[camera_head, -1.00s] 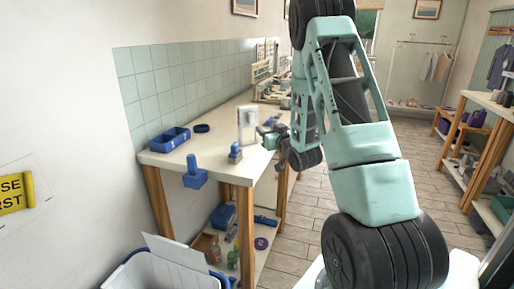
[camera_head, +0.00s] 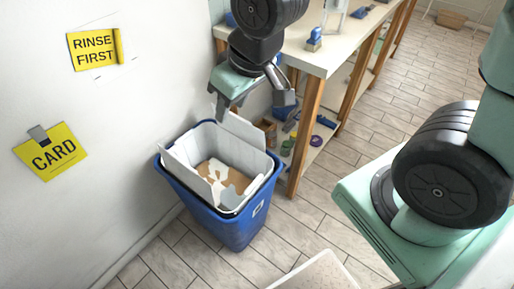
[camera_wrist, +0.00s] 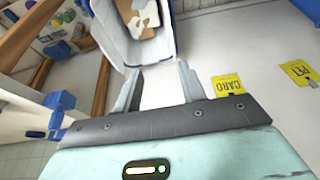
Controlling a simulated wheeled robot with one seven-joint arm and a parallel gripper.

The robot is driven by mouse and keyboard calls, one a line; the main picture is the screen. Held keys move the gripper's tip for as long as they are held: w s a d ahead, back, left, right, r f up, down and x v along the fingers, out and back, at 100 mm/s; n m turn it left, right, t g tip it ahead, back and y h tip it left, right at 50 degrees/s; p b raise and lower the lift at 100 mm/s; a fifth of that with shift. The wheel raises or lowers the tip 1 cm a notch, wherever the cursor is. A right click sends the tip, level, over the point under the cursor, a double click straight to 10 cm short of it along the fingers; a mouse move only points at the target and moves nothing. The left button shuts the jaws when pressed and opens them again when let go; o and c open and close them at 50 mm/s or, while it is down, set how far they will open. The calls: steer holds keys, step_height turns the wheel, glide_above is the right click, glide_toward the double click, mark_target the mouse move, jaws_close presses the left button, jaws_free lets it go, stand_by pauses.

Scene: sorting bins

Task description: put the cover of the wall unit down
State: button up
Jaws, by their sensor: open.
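My gripper (camera_head: 252,108) hangs near the wall, above the back of a blue bin, with its fingers pointing down. In the wrist view my gripper (camera_wrist: 158,68) shows two fingers spread apart with nothing between them. I cannot pick out a wall unit or its cover for certain in either view. The wall carries a yellow RINSE FIRST sign (camera_head: 95,48) and a yellow CARD sign (camera_head: 52,152) with a grey clip.
The blue bin (camera_head: 232,228) has a pale liner holding white and brown pieces. A wooden workbench (camera_head: 318,62) with shelves below stands to its right. Another yellow sign (camera_wrist: 300,73) shows in the wrist view. Tiled floor (camera_head: 330,215) is open in front of the bench.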

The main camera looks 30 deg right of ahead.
steer(key=s+a+r+n+g, duration=0.1)
steer(key=s, duration=0.6)
steer(key=s+a+n+g+h, duration=0.1)
steer(key=s+n+g, duration=0.1)
steer(key=s, duration=0.4)
steer(key=shift+s+a+r+g, duration=0.3)
steer(key=shift+s+r, duration=0.05)
